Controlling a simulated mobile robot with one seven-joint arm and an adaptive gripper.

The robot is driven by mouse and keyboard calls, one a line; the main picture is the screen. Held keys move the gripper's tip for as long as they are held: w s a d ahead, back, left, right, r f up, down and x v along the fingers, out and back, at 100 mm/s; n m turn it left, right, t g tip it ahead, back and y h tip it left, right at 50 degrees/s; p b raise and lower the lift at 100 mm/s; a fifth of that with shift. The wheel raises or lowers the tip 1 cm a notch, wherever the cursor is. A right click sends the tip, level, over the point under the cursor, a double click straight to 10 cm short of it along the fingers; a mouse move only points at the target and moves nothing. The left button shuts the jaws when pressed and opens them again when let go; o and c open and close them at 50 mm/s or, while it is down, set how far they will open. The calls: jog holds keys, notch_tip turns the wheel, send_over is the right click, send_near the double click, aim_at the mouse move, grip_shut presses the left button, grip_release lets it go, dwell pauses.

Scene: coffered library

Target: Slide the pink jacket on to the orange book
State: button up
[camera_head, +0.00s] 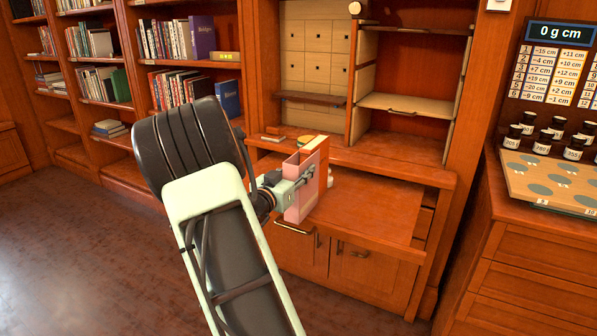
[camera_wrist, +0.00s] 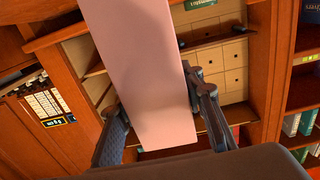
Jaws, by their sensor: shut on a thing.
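The pink jacket (camera_head: 295,205) stands upright above the front of the desk in the head view. My gripper (camera_head: 303,183) is shut on it, with a finger along its side. In the wrist view the jacket is a long pale pink panel (camera_wrist: 145,70) between the two fingers of my gripper (camera_wrist: 160,105). The orange book (camera_head: 317,155) stands upright directly behind the jacket, its upper part showing. The jacket overlaps it in the picture; I cannot tell whether the book is inside it. I cannot make out the book in the wrist view.
The wooden desk top (camera_head: 365,205) is clear to the right of the jacket. A small round item (camera_head: 305,139) lies behind the book. A cabinet with a pale panel (camera_head: 315,50) rises at the back. Bookshelves stand at left, a board with dark jars (camera_head: 550,180) at right.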

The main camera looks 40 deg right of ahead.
aim_at(290, 177)
jog(key=shift+b+x, duration=0.35)
jog(key=shift+x, duration=3.55)
jog(key=o, duration=1.3)
jog(key=shift+o, duration=0.2)
jog(key=v, duration=1.2)
